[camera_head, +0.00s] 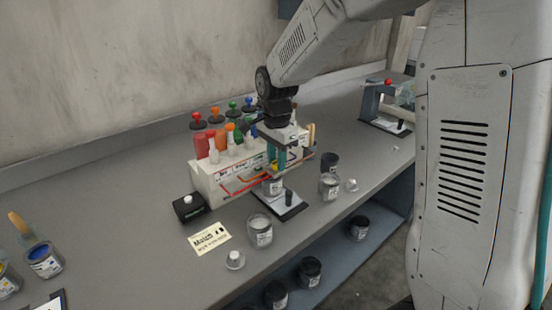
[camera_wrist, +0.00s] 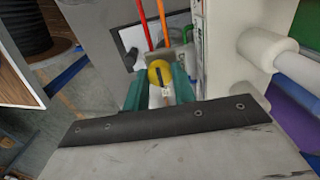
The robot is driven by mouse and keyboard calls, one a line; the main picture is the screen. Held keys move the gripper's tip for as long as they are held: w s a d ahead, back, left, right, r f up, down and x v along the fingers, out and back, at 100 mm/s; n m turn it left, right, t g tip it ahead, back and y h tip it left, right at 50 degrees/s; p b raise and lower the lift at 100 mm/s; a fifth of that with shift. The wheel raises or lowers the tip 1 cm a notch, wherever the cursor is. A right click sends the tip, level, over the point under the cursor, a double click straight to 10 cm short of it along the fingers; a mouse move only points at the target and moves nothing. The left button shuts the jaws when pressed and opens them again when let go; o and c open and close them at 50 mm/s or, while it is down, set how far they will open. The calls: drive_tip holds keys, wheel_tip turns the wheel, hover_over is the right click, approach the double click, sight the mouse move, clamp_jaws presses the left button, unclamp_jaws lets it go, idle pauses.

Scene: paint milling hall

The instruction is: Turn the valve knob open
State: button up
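The valve knob is a small yellow disc with a dark slot across it. In the wrist view the knob (camera_wrist: 158,72) shows near the fingertips, its slot running roughly along the fingers' direction. In the head view the yellow knob (camera_head: 273,167) is partly hidden at the front of a white rack. My gripper (camera_head: 277,155) points down there with teal fingers. In the wrist view my gripper (camera_wrist: 160,80) has its fingers apart, one on each side of the knob. I see no clear contact between fingers and knob.
The white rack (camera_head: 212,183) holds several coloured bottles, with red and orange tubes in front. A glass jar (camera_head: 260,231), another jar (camera_head: 329,187) and a black box (camera_head: 190,207) stand close by. A label card (camera_head: 210,239) lies on the grey bench.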

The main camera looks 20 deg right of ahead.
drive_tip(key=shift+n, duration=0.3)
drive_tip(key=n, duration=1.2)
drive_tip(key=shift+n, duration=2.2)
drive_tip(key=o, duration=1)
drive_tip(key=shift+r, duration=0.15)
